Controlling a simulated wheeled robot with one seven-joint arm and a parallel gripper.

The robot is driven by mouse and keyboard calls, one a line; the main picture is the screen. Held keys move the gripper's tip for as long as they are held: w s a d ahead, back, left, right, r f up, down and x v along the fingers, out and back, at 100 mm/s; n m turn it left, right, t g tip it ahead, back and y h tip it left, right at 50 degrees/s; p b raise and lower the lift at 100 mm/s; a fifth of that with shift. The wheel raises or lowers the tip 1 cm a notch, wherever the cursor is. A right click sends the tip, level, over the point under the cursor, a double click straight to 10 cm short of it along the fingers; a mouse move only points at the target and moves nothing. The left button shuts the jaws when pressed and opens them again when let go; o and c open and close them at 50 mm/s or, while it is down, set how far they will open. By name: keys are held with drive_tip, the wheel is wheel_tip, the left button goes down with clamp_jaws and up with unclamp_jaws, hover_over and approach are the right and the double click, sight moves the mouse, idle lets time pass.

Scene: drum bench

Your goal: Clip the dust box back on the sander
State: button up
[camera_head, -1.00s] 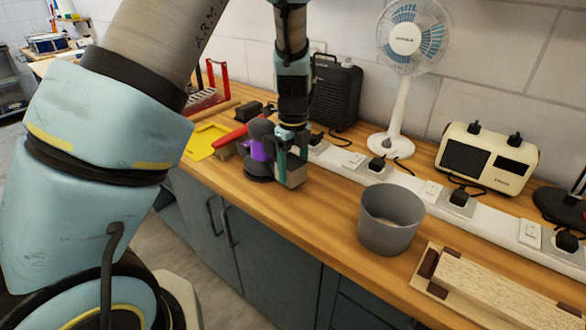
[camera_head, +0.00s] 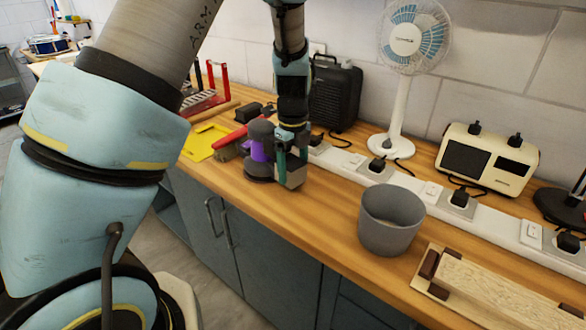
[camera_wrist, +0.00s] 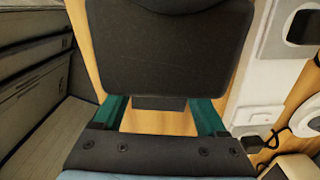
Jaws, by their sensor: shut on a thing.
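The sander (camera_head: 259,148), dark grey with a purple band, stands on the wooden bench left of my gripper (camera_head: 290,160). My gripper points down and its teal fingers are shut on the grey dust box (camera_head: 296,178), which is close against the sander's right side. Whether the box is clipped on cannot be told, as the fingers hide part of the joint. In the wrist view a dark grey box-like body (camera_wrist: 165,50) fills the top middle between the teal fingers, with a small dark stub below it.
A power strip (camera_head: 410,185) with plugs runs behind. A grey bin (camera_head: 390,235) and a wooden block (camera_head: 500,290) lie to the right. A brush (camera_head: 228,150) and yellow sheet (camera_head: 203,142) are left of the sander. A fan (camera_head: 393,145) stands behind.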

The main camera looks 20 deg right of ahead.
drive_tip(key=shift+f, duration=0.3)
drive_tip(key=o, duration=1.1)
drive_tip(key=shift+r, duration=0.1)
wheel_tip(320, 180, up, 11)
drive_tip(key=b, duration=0.3)
